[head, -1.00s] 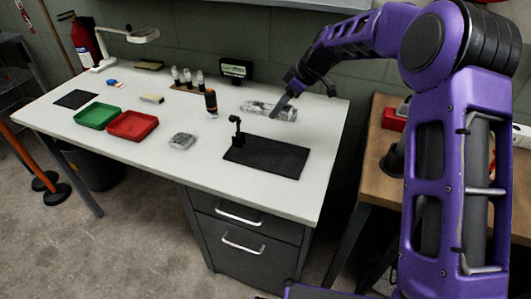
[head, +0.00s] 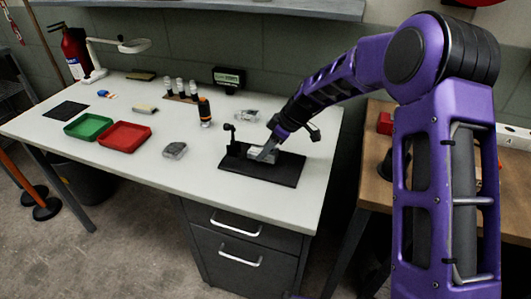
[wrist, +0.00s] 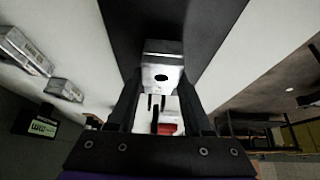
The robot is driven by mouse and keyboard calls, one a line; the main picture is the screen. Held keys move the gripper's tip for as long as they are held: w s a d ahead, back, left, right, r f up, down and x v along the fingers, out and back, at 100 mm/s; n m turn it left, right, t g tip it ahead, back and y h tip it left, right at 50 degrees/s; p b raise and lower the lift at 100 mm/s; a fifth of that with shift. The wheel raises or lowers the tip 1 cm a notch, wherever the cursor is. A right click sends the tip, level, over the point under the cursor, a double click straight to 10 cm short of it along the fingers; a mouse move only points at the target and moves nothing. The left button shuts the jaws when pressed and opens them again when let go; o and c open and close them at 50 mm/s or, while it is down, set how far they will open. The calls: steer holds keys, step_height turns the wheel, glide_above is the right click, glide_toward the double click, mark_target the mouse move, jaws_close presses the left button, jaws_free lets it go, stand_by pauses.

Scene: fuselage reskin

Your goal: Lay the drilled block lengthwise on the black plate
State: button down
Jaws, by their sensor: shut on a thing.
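The black plate (head: 262,174) lies flat on the white bench, with a small black upright post (head: 229,136) at its left end. My gripper (head: 268,152) is over the plate and shut on the drilled block (head: 254,153), a pale metal piece. In the wrist view the block (wrist: 162,52) sits between the fingertips of my gripper (wrist: 162,85), with a dark round hole in its face and the black plate (wrist: 170,16) behind it. The block is close to the plate; I cannot tell if it touches. My gripper hides part of it in the head view.
A clear-grey block (head: 246,115) lies behind the plate and another (head: 175,150) to its left. An orange-black tool (head: 204,112) stands further back. Red (head: 125,135) and green (head: 88,123) trays are at the left. The bench front is clear.

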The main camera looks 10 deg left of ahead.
steer(key=shift+f, duration=0.45)
steer(key=shift+f, duration=0.2)
steer(key=shift+c, duration=1.6)
jaws_free()
steer(key=shift+r, duration=0.3)
steer(key=p+v, duration=0.1)
steer(key=v, duration=1)
steer(key=shift+d+r, duration=0.25)
steer(key=shift+r, duration=0.1)
